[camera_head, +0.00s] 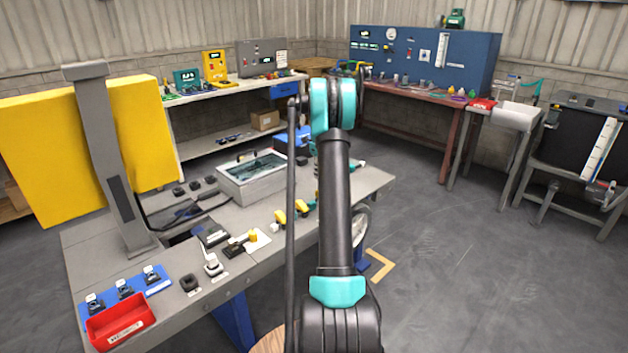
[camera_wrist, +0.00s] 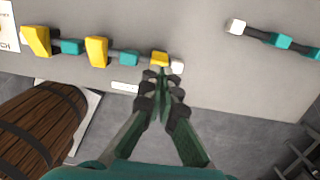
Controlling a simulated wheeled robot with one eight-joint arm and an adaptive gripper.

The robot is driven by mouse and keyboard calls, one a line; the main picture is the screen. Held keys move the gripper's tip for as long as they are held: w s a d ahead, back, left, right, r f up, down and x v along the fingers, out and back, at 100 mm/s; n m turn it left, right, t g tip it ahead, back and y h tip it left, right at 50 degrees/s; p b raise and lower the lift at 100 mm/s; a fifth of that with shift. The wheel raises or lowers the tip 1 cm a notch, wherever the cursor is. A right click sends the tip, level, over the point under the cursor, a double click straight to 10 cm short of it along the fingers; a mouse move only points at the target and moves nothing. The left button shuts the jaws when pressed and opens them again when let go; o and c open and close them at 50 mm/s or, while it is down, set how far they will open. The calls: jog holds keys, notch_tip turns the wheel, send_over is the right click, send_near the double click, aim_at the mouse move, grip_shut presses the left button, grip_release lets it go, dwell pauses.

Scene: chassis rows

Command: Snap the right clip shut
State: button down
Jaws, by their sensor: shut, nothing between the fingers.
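In the wrist view my gripper (camera_wrist: 162,74) is shut and empty, its fingertips together over the bench's front edge. A small yellow piece (camera_wrist: 159,58) with a white end (camera_wrist: 177,66) is right at the fingertips, at the right end of a row of yellow and teal parts. I cannot tell whether the fingertips touch it. This looks like the right clip; its lower side is partly hidden by the fingers. Left of it are a teal block (camera_wrist: 128,57), a larger yellow lever (camera_wrist: 96,50), another teal block (camera_wrist: 70,46) and another yellow lever (camera_wrist: 36,40). The row also shows in the head view (camera_head: 280,216).
A teal-and-black bar with a white tip (camera_wrist: 237,27) lies at the upper right. A wooden barrel (camera_wrist: 40,120) stands below the bench edge at left. On the bench are a grey box (camera_head: 250,178), a red tray (camera_head: 120,325) and a grey post (camera_head: 105,160).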

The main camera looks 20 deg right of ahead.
jog(key=w+a+r, duration=0.1)
jog(key=w+r, duration=0.3)
jog(key=r, duration=0.5)
jog(key=shift+w+a, duration=0.25)
jog(key=shift+a, duration=0.05)
jog(key=shift+r, duration=0.1)
